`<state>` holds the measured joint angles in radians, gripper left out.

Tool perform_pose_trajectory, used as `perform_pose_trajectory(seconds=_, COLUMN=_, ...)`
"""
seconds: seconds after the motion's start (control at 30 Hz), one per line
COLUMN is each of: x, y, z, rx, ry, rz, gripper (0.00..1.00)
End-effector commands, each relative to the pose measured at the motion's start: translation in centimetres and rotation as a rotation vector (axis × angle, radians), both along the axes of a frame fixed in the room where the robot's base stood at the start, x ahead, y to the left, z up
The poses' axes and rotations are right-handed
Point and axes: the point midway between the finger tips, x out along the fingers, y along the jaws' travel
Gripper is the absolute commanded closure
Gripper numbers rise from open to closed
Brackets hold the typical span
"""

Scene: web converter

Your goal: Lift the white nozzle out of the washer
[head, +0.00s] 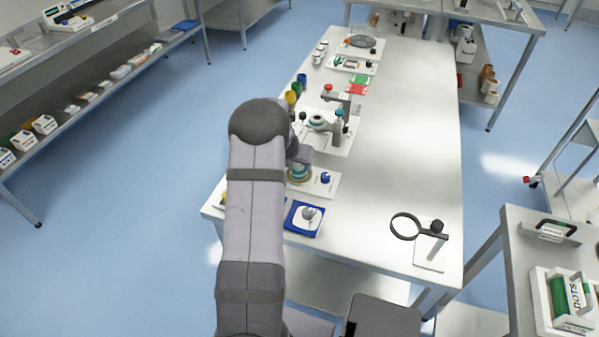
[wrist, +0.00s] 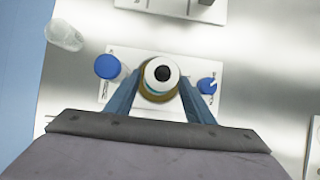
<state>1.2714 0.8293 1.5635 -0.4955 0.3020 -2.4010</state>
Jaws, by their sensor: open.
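In the wrist view the white nozzle (wrist: 162,66) shows from above as a white ring with a dark centre. It sits in a round tan-brown body with a teal band, which I take as the washer (wrist: 157,96). The washer stands on a white plate (wrist: 125,87). My gripper (wrist: 160,80) is open, with one blue-grey finger on each side of the washer and nozzle. I cannot tell whether the fingers touch them. In the head view my arm partly hides the washer (head: 299,173), and the nozzle is not clear there.
A blue-capped jar (wrist: 107,66) stands left of the fingers and a small blue part (wrist: 207,86) right. A clear cup (wrist: 66,35) is at upper left. A blue tray (head: 290,217) and a magnifier (head: 405,226) are nearer on the bench (head: 395,130). The bench's right side is mostly clear.

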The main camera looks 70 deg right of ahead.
Motion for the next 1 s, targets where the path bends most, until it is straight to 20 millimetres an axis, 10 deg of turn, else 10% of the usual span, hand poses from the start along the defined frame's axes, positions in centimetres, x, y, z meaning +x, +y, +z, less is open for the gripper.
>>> perform_pose_trajectory(seconds=0.8, x=0.02, y=0.02, z=-0.02, rx=0.000, ry=0.000, rz=-0.001, gripper=0.52)
perform_pose_trajectory(seconds=1.0, x=0.01, y=0.02, z=-0.01, rx=0.000, ry=0.000, rz=-0.001, gripper=0.95)
